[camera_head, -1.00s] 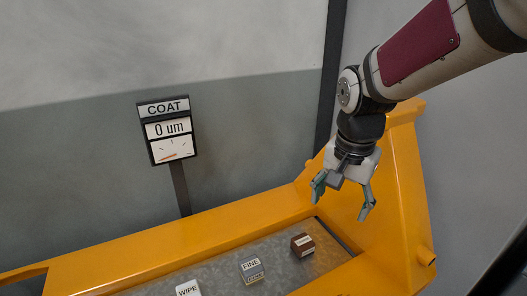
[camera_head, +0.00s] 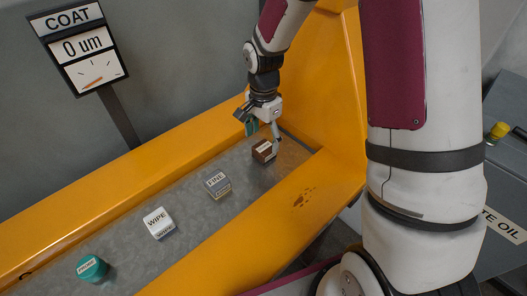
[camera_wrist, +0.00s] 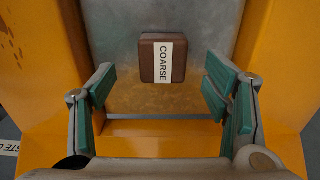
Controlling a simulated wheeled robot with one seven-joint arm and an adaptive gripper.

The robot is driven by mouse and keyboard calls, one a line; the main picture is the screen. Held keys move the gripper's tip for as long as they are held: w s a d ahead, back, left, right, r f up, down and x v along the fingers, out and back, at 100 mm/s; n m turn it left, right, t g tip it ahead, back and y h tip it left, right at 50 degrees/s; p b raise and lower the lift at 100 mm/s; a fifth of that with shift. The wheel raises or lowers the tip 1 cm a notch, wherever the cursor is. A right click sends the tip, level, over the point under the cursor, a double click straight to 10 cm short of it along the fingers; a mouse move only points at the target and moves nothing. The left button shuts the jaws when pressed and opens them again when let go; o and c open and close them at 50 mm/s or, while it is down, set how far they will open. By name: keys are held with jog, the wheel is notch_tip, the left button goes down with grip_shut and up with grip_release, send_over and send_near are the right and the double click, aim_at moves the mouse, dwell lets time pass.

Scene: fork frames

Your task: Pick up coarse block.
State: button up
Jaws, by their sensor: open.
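The coarse block (camera_head: 264,151) is a brown block with a white label, at the far right end of the grey trough floor in the head view. In the wrist view the coarse block (camera_wrist: 162,60) shows its "COARSE" label and lies beyond the fingertips, roughly centred between them. My gripper (camera_head: 264,131) is open and empty, right by the block in the head view. In the wrist view my gripper (camera_wrist: 163,90) has its green-padded fingers spread wide to either side, apart from the block.
A grey "FINE" block (camera_head: 217,184), a white "WIPE" block (camera_head: 160,224) and a teal round piece (camera_head: 92,268) stand in a row on the trough floor (camera_head: 195,211). Yellow walls (camera_head: 300,200) rise around it. A "COAT 0 um" gauge (camera_head: 80,48) stands behind.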

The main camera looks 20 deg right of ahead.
aim_at(264, 147)
jog(key=shift+w+d+f, duration=0.1)
jog(key=shift+w+f, duration=0.05)
jog(key=shift+f, duration=1.4)
jog(key=shift+w+d+f, duration=0.1)
jog(key=shift+f, duration=1.45)
jog(key=c, duration=1.3)
